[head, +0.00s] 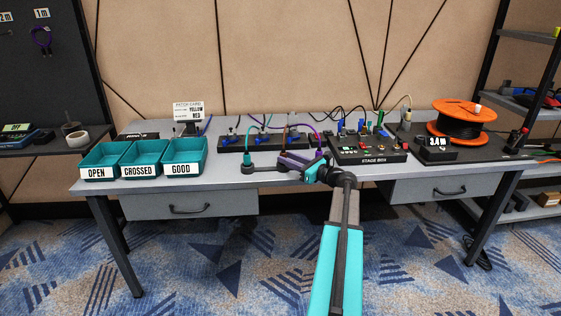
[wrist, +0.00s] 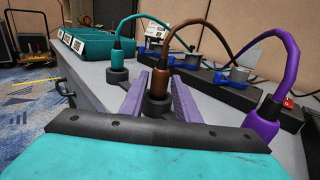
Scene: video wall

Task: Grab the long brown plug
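The brown plug (wrist: 157,86) stands upright in a dark round base in the middle of the wrist view, its brown cable arching up and right. My gripper (wrist: 157,80) is open, with one purple finger on each side of the plug. Small gaps seem to show between fingers and plug; I cannot tell whether either touches. In the head view my gripper (head: 284,159) reaches over the table's front edge, and the arm and fingers hide most of the plug.
A teal plug (wrist: 117,71) stands close left of the fingers, and a purple plug (wrist: 265,119) to the right. A black strip with blue connectors (wrist: 238,92) lies behind. Teal bins (head: 142,158) stand left; the stage box (head: 370,156) is right.

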